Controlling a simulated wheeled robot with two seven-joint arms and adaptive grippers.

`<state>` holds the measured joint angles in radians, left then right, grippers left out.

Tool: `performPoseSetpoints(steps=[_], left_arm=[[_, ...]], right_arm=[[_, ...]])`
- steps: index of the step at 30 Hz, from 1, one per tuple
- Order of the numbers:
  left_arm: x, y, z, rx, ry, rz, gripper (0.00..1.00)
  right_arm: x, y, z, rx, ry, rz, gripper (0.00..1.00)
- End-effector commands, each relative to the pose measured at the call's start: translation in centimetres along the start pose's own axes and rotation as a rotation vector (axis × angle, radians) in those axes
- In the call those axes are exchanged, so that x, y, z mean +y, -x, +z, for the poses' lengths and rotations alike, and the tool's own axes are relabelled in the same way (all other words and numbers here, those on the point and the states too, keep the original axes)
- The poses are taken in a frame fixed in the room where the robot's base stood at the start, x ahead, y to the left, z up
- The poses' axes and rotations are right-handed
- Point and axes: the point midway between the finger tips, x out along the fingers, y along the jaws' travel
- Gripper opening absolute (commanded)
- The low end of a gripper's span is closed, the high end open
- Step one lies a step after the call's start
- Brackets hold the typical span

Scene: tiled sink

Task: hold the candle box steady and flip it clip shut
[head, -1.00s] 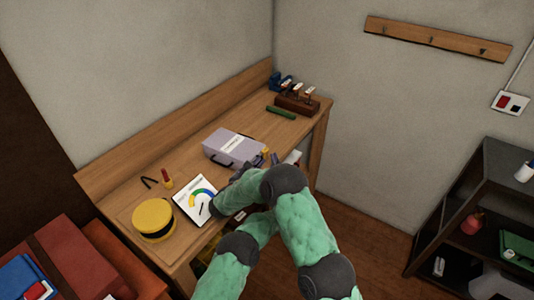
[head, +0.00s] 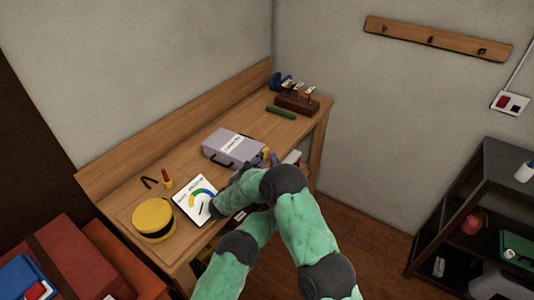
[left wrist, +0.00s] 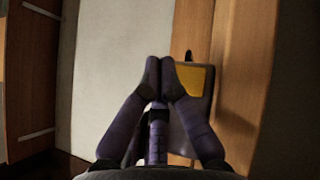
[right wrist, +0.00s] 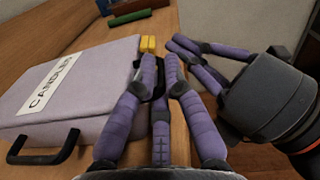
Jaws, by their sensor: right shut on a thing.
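The candle box (head: 232,146) is a lavender case lying on the wooden bench, with a white label and a dark handle. In the right wrist view the box (right wrist: 85,85) fills the left side. A yellow clip piece (right wrist: 148,44) shows at its far right end; yellow also shows in the left wrist view (left wrist: 197,80). My right gripper (right wrist: 160,62) is shut at the box's right edge; its grip point is mostly hidden. My left gripper (left wrist: 160,65) has its fingertips together beside the yellow piece. In the head view my arm covers most of both hands.
Bare bench lies between.

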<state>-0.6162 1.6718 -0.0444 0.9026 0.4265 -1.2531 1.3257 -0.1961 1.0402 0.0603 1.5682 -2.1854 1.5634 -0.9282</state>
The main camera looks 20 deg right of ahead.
Motion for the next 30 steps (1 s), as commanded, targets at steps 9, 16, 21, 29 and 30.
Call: performPoseSetpoints(steps=[9, 16, 21, 29, 30], left_arm=[[-0.02, 0.01, -0.01, 0.0, 0.0, 0.0, 0.0], [0.02, -0.1, -0.11, 0.0, 0.0, 0.0, 0.0], [0.17, -0.49, -0.43, 0.0, 0.0, 0.0, 0.0], [0.21, -0.63, -0.56, -0.001, 0.0, 0.0, 0.0], [0.21, -0.63, -0.56, 0.0, 0.0, 0.0, 0.0]], right_arm=[[0.07, 0.09, -0.38, 0.005, 0.006, 0.003, 0.0], [0.07, 0.1, -0.38, 0.005, 0.006, 0.003, 0.0], [0.07, 0.09, -0.38, 0.005, 0.006, 0.003, 0.0], [0.07, 0.1, -0.38, 0.005, 0.006, 0.003, 0.0], [0.07, 0.1, -0.38, 0.005, 0.006, 0.003, 0.0]])
